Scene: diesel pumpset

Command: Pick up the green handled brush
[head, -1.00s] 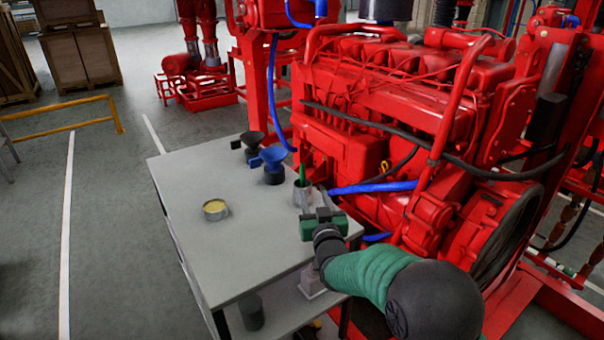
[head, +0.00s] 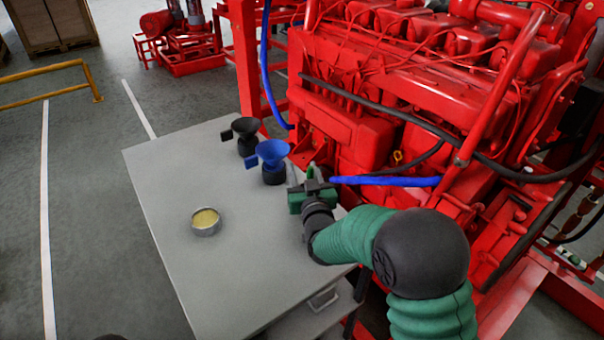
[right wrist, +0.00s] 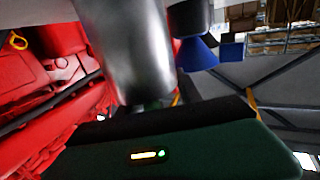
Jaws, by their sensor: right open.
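The green handled brush is mostly hidden in the head view behind my right gripper (head: 313,186). A bit of green at the mouth of a metal cup in the right wrist view may be its handle (right wrist: 152,104). The shiny metal cup (right wrist: 125,45) looms large and upside down in that view, just beyond the gripper's green body (right wrist: 205,150). My right gripper is open, over the table's right edge close to the cup; I cannot tell whether its fingers surround the handle. My left gripper is not in view.
On the grey table (head: 245,260) stand a blue funnel (head: 272,155), a black funnel (head: 246,132) and a round tin with yellow contents (head: 205,221). The red engine (head: 400,95) and a blue hose (head: 385,181) border the right side.

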